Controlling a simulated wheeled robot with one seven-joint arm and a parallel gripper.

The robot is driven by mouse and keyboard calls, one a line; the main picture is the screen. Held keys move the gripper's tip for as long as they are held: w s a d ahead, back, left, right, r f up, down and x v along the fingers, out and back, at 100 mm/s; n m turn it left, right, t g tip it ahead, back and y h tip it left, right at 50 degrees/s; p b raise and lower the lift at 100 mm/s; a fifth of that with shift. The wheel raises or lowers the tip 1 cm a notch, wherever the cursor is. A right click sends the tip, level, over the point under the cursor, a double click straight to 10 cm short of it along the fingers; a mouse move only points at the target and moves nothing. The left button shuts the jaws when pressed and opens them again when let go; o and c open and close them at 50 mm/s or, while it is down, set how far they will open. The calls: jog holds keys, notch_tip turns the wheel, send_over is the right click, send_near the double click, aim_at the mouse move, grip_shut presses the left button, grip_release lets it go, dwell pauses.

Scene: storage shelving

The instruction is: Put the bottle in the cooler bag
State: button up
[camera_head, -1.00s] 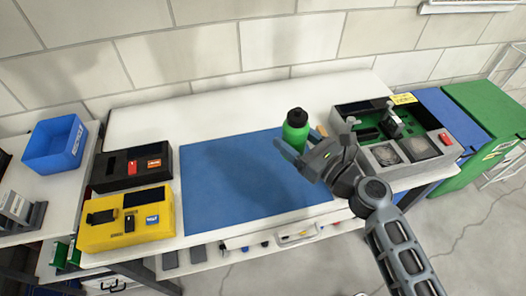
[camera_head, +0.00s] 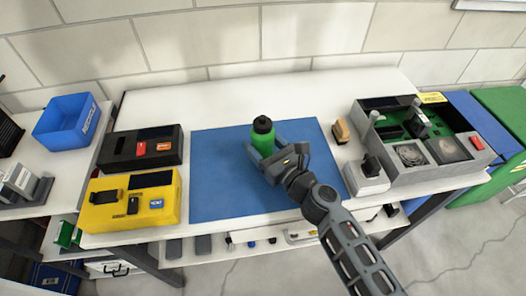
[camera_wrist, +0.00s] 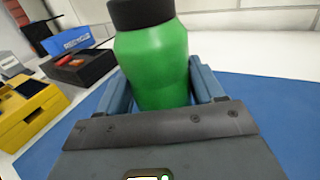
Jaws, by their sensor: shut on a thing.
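The green bottle (camera_head: 262,143) with a black cap stands upright over the blue mat (camera_head: 215,180) near its back edge. My gripper (camera_head: 275,158) is shut around the bottle's body from the front right. In the wrist view, the bottle (camera_wrist: 150,62) sits between the two blue-grey fingers of my gripper (camera_wrist: 158,88), with its cap cut off by the top edge. Its base is hidden, so I cannot tell if it touches the mat. I see no cooler bag in either view.
A yellow device (camera_head: 112,215) and a black one (camera_head: 120,163) lie left of the mat. A blue bin (camera_head: 62,125) stands at far left. A grey case (camera_head: 375,107) and a white device (camera_head: 362,183) are at right. The mat's left part is clear.

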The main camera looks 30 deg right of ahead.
jog(key=shift+f, duration=0.95)
jog(key=shift+f+b, duration=0.1)
jog(key=shift+b, duration=0.3)
jog(key=o, duration=1.2)
jog(key=shift+o, duration=0.2)
